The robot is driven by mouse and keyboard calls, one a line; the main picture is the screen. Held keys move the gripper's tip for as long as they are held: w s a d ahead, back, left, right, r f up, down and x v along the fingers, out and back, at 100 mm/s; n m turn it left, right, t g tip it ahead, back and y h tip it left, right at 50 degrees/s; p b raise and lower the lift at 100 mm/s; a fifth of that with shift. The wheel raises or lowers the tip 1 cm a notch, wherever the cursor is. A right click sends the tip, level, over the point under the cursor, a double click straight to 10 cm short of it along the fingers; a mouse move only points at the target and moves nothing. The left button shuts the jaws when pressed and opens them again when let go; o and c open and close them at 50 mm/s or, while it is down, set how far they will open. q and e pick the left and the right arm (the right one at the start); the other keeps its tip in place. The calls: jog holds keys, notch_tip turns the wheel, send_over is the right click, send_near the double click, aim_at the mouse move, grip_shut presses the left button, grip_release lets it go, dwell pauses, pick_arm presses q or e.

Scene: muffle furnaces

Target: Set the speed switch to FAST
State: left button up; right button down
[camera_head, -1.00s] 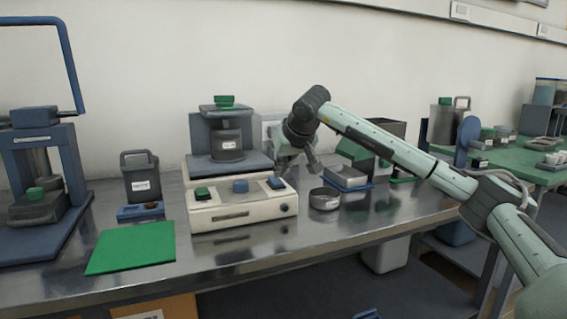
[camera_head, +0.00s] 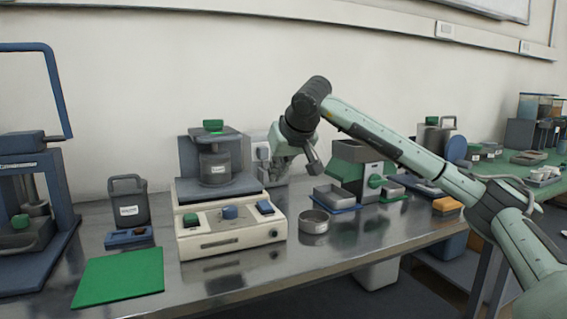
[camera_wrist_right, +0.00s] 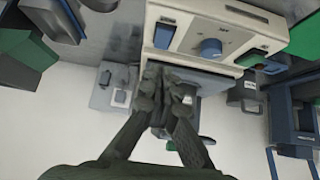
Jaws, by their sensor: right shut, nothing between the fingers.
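A cream control box (camera_head: 230,241) stands on the metal bench under a grey stirrer-like unit with a dark pot (camera_head: 214,168). Its top carries a green rocker (camera_head: 191,219), a blue knob (camera_head: 230,212) and a blue rocker (camera_head: 265,207). I cannot read which one is the speed switch. In the right wrist view the blue rocker (camera_wrist_right: 165,32), knob (camera_wrist_right: 211,48) and green rocker (camera_wrist_right: 252,58) lie beyond the fingers. My right gripper (camera_head: 277,172) is shut and empty, behind and right of the box, apart from the switches. It also shows in the wrist view (camera_wrist_right: 166,75). My left gripper is out of view.
A round metal dish (camera_head: 314,221) and a grey tray (camera_head: 333,196) stand right of the box. A green mat (camera_head: 119,278), blue holder (camera_head: 129,237) and dark canister (camera_head: 128,204) are left. A blue-framed press (camera_head: 30,215) stands far left. The front bench strip is clear.

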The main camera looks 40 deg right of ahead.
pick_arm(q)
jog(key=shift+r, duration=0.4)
pick_arm(e)
jog(key=v, duration=0.5)
jog(key=shift+s+f, duration=0.25)
jog(key=shift+f, duration=0.05)
